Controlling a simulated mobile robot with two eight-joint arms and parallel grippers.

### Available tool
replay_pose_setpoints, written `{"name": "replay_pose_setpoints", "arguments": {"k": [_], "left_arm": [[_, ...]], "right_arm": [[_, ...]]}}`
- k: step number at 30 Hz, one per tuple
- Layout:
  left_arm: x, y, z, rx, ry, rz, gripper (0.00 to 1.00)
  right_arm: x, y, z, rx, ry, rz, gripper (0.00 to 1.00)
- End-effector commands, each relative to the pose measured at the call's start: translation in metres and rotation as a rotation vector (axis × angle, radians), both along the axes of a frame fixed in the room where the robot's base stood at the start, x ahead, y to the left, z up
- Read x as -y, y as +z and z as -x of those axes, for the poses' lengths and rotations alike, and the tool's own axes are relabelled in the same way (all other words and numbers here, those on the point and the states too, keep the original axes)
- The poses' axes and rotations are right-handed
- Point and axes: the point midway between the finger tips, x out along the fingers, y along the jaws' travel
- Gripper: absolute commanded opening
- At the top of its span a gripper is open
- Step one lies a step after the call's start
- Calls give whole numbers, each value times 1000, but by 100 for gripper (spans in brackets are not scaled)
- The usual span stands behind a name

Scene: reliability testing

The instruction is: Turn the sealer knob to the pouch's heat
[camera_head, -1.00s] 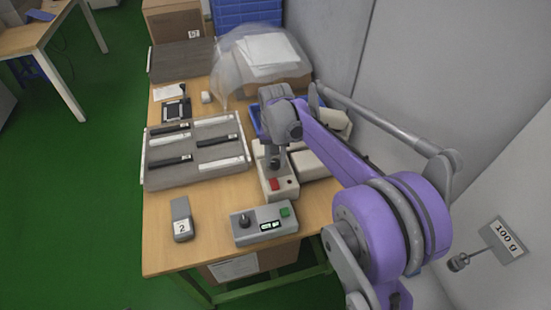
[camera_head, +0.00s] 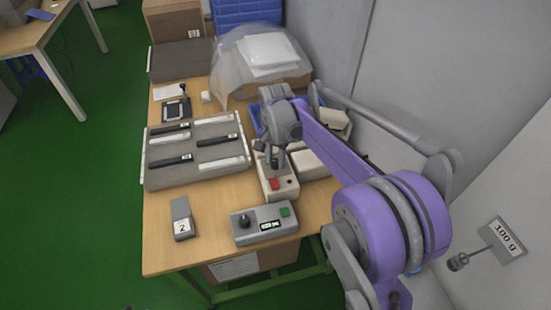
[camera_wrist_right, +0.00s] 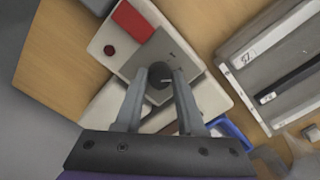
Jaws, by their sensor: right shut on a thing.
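The sealer is a white unit (camera_head: 283,190) with a red switch (camera_head: 275,184) near its front end, standing on the wooden table. In the right wrist view its white body (camera_wrist_right: 99,47), red switch (camera_wrist_right: 133,20) and grey plate (camera_wrist_right: 132,67) show close up. The knob (camera_wrist_right: 158,84) is a dark round piece on that plate with a light pointer line. My right gripper (camera_wrist_right: 168,84) is over the plate, its two fingers shut on the knob from both sides. In the head view the right gripper (camera_head: 275,162) reaches down onto the sealer. My left gripper is out of view.
A grey control box (camera_head: 252,236) with a black knob, lit display and green button stands in front. A block marked 2 (camera_head: 181,226) stands left of it. A tray (camera_head: 160,182) of black and white strips lies left of the sealer. A wall stands at right.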

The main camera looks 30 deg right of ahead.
Motion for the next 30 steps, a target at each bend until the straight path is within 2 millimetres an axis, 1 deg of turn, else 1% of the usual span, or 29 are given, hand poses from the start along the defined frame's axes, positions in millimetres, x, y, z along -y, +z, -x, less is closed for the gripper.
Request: {"name": "replay_pose_setpoints", "arguments": {"k": [8, 9, 13, 23, 26, 30], "left_arm": [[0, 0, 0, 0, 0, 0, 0], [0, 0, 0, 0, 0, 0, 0], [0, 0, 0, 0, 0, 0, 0], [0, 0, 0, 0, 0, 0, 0], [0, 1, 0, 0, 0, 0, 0], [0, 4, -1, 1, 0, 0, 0]], "right_arm": [[0, 0, 0, 1, 0, 0, 0], [0, 0, 0, 0, 0, 1, 44], [0, 0, 0, 0, 1, 1, 67], [0, 2, 0, 0, 1, 0, 68], [0, 11, 0, 0, 1, 0, 68], [0, 37, 0, 0, 0, 0, 68]]}}
